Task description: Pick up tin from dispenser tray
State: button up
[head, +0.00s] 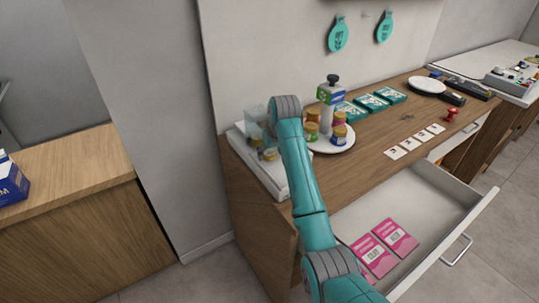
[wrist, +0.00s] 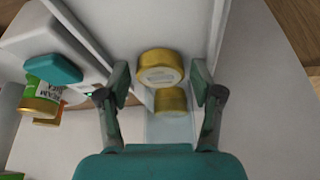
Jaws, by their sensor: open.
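In the wrist view, a gold tin (wrist: 160,68) stands in a white channel of the dispenser tray (wrist: 185,28). A second gold tin shape (wrist: 170,101) shows just below it; I cannot tell whether it is another tin or a reflection. My gripper (wrist: 163,85) is open, with one finger on each side of the gold tins and gaps between. Nothing is held. In the head view, the dispenser tray (head: 262,177) is at the counter's left end, and a small gold-topped tin (head: 269,154) shows in it. My arm hides the gripper there.
A white plate (head: 338,145) with several small jars sits right beside the tray. A drawer (head: 420,200) with pink packets (head: 372,256) is open below. In the wrist view, a green-labelled jar (wrist: 45,85) is at left.

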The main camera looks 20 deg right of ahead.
jog(key=shift+f, duration=0.1)
jog(key=shift+c, duration=0.2)
jog(key=c, duration=0.8)
